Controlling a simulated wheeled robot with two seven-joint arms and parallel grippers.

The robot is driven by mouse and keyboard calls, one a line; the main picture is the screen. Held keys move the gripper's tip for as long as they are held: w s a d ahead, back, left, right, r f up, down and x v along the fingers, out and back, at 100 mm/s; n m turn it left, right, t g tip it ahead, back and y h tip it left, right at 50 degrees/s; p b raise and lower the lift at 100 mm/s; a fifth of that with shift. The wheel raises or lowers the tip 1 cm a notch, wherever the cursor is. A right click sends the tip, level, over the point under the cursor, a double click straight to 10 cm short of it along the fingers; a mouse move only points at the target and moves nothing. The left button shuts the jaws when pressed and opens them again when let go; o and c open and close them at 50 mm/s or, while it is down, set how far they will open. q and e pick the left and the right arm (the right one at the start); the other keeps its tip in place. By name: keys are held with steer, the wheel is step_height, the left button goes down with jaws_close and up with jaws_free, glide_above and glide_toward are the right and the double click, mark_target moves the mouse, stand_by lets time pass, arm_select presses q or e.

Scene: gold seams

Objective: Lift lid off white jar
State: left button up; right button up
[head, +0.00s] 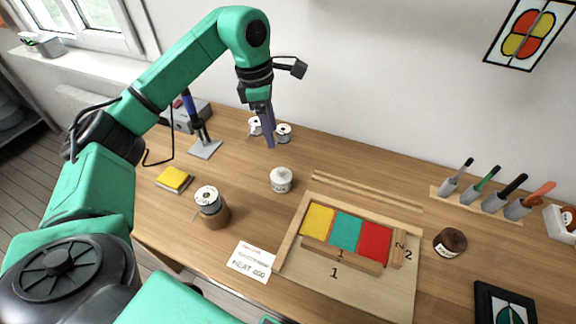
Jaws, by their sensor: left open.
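The white jar (281,183) stands upright on the wooden table, left of the wooden frame. Its pale lid (280,174) appears to sit on top; the seam between them is too small to make out. My left gripper (270,143) points down above and slightly behind the jar in the picture, apart from it. Its dark fingers are seen nearly edge-on and nothing shows between them. My right gripper is not in view.
A wooden frame (291,239) with coloured tiles lies right. A brown jar (450,242) stands further right.

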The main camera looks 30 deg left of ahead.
mark_target(281, 169)
arm_select(q)
steer(key=f+p, duration=0.1)
steer(key=f, duration=0.2)
steer(key=d+f+p, duration=0.1)
steer(key=f, duration=0.3)
steer(key=d+f+p, duration=0.1)
steer(key=f+p, duration=0.1)
steer(key=f, duration=0.2)
steer(key=shift+s, duration=0.1)
steer(key=shift+f, duration=0.45)
jaws_close()
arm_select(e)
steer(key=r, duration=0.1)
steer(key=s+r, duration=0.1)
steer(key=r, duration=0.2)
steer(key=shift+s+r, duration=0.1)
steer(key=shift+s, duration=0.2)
